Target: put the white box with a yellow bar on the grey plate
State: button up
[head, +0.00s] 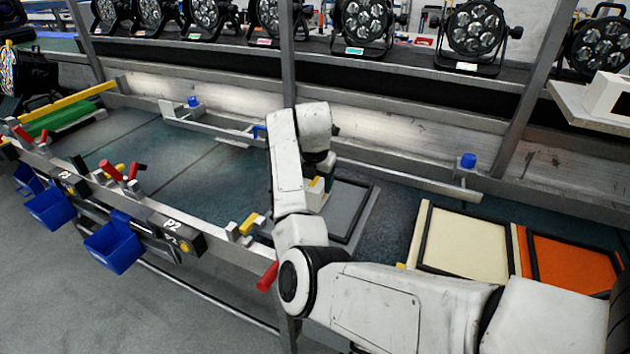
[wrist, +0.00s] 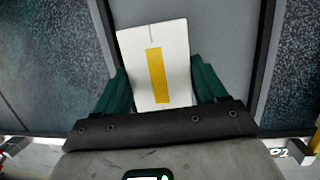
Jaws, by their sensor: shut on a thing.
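The white box with a yellow bar (wrist: 176,45) is between the two green fingers of my gripper (wrist: 163,92) in the wrist view, slightly tilted in the picture. My gripper is shut on it. In the head view the box (head: 314,196) shows only partly behind my arm. The grey plate (head: 346,206), with a dark rim, lies on the bench under and to the right of the box. The plate also fills the background behind the box in the wrist view (wrist: 225,40). I cannot tell whether the box touches the plate.
A cream plate (head: 465,243) and an orange plate (head: 572,266) lie to the right on the bench. Red-handled clamps (head: 110,170) and blue bins (head: 113,245) line the front edge. Par cans (head: 362,20) stand on the rear shelf. The bench left of my arm is mostly clear.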

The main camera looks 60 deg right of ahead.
jog(key=o, duration=1.7)
jog(key=shift+f, duration=0.1)
jog(key=p+v, duration=0.1)
jog(key=v, duration=1.1)
